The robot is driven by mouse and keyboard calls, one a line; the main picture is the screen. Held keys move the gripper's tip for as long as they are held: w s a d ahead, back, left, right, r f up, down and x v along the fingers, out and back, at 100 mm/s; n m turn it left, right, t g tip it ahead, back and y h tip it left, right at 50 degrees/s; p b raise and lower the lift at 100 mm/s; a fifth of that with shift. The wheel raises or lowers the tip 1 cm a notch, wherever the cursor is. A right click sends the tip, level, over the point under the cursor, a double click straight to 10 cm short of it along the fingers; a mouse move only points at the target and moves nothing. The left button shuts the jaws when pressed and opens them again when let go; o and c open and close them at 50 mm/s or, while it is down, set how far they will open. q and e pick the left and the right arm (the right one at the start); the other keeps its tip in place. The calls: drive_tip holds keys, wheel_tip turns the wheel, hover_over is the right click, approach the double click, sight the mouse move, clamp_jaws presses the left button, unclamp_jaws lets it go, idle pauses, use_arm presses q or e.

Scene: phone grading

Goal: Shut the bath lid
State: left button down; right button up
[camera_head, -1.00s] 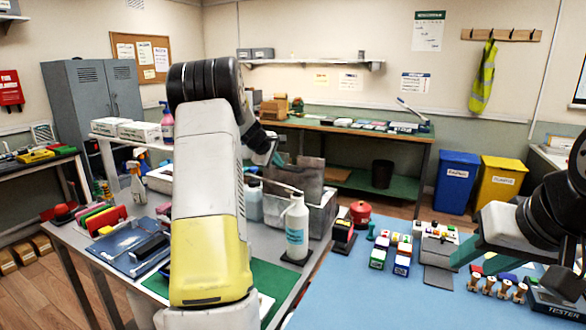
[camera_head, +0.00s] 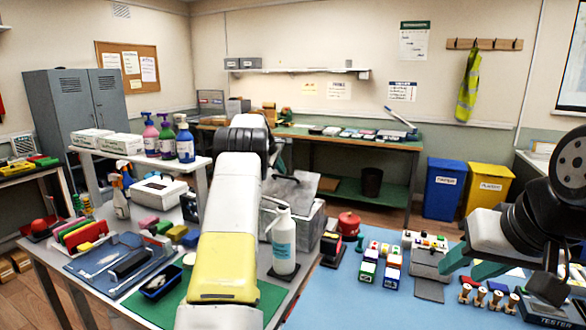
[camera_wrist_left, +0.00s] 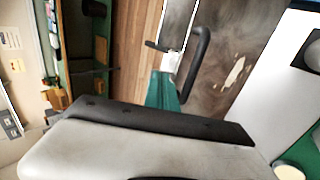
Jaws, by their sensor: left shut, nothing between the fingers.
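The bath (camera_head: 305,232) is a grey metal box on the side table in the head view, behind a white bottle. Its grey lid (camera_head: 302,186) has a dark bar handle (camera_head: 290,179); the lid's exact angle is hard to tell there. In the left wrist view the lid (camera_wrist_left: 235,45) is a scuffed metal panel with a black handle (camera_wrist_left: 197,62). My left gripper (camera_wrist_left: 165,88) is shut and empty, its teal fingertips close beside the handle; contact is unclear. My right gripper (camera_head: 470,262) is open and empty over the blue mat.
A white pump bottle (camera_head: 284,242) stands in front of the bath. A red round can (camera_head: 348,224) is to its right. A blue tray (camera_head: 160,281) and a green mat (camera_head: 262,299) lie left and in front. Phone stamps and small boxes (camera_head: 368,265) sit on the blue mat.

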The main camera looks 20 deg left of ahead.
use_arm(q)
drive_tip(key=shift+w+d+f, duration=0.1)
drive_tip(key=shift+w+f, duration=0.4)
drive_tip(key=shift+w, duration=0.2)
drive_tip(key=shift+w+d+f, duration=0.1)
drive_tip(key=shift+w+f, duration=0.4)
drive_tip(key=shift+w, duration=0.2)
drive_tip(key=shift+r, duration=0.1)
